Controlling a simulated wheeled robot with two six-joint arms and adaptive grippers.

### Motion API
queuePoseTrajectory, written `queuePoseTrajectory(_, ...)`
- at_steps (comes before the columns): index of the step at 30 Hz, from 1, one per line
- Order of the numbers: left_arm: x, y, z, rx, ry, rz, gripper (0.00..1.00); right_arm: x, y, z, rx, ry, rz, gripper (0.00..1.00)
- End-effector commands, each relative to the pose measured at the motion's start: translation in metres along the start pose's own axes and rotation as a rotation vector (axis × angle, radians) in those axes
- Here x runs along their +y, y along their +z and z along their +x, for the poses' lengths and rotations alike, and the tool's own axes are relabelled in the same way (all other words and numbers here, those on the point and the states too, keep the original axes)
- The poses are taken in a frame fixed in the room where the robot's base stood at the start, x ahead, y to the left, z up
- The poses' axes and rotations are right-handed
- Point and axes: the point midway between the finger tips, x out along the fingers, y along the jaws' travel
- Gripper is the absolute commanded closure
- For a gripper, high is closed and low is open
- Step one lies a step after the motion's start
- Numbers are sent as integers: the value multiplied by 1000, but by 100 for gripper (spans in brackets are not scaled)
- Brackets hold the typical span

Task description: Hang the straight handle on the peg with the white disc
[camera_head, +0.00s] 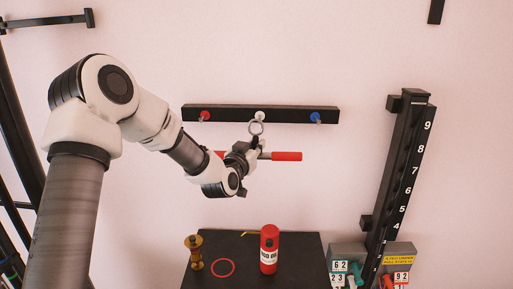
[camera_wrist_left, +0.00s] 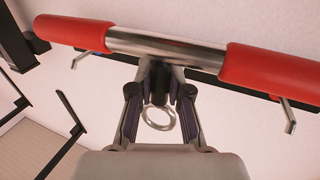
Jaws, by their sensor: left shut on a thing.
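The straight handle is a metal bar with red grips (camera_head: 286,156), held about level below the black rail; the bar also spans the top of the left wrist view (camera_wrist_left: 165,48). The peg with the white disc (camera_head: 260,115) is directly above the ring. The ring appears at or just below the disc; I cannot tell whether it is around the peg.
The black rail (camera_head: 285,114) also has a peg with a red disc (camera_head: 204,115) and one with a blue disc (camera_head: 315,117). Below, a black table (camera_head: 210,245) bears a brass piece (camera_head: 194,252), a red ring (camera_head: 223,267) and a red bottle (camera_head: 269,250). A numbered rack (camera_head: 405,170) stands right.

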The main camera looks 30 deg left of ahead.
Motion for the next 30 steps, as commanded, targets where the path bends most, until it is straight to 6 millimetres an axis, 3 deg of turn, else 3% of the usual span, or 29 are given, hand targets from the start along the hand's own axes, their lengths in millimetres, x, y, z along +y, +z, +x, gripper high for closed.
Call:
queuePoseTrajectory(26, -21, 3, 56, 5, 0, 2, 100, 0, 0, -4, 0, 0, 1, 60)
queuePoseTrajectory(30, -23, 12, 62, 4, 0, 2, 100, 0, 0, 6, 0, 0, 1, 60)
